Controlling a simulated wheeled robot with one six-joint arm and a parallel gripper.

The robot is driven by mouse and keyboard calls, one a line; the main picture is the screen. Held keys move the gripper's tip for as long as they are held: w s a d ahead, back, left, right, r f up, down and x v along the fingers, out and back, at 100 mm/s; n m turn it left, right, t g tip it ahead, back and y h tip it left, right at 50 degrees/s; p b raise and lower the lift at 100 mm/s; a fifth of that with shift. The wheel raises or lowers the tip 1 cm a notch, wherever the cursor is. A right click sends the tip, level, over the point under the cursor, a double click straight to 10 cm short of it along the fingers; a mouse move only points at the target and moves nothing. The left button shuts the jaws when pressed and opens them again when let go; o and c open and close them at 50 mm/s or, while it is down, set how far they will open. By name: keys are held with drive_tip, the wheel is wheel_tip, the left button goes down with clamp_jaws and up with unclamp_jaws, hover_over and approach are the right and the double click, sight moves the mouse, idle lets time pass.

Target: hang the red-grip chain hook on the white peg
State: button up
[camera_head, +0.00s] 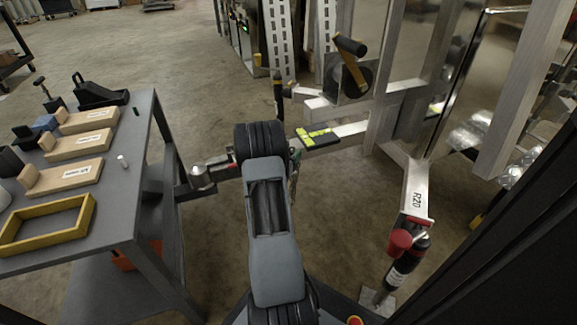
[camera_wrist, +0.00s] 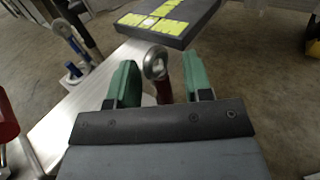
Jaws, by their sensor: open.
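My gripper (camera_wrist: 160,85) has green fingers that stand apart. In the camera_wrist view a round metal eye (camera_wrist: 155,62) on a dark red grip, which looks like the red-grip chain hook (camera_wrist: 163,92), shows between the two fingers. I cannot tell whether either finger touches it; its lower part is hidden behind my gripper body. In the camera_head view my gripper (camera_head: 294,158) is at the trailer's drawbar, mostly hidden by my arm. I cannot surely pick out the white peg; a small white and blue piece (camera_wrist: 75,71) shows left of the fingers.
A flat black piece with yellow labels (camera_head: 318,138) lies on the silver bar (camera_head: 350,129) just beyond my gripper. A grey table (camera_head: 125,200) with wooden blocks and a yellow frame (camera_head: 45,237) stands left. A trailer leg with a red cap (camera_head: 400,242) stands right.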

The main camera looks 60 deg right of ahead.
drive_tip(key=shift+d, duration=0.2)
drive_tip(key=shift+c, duration=0.3)
clamp_jaws()
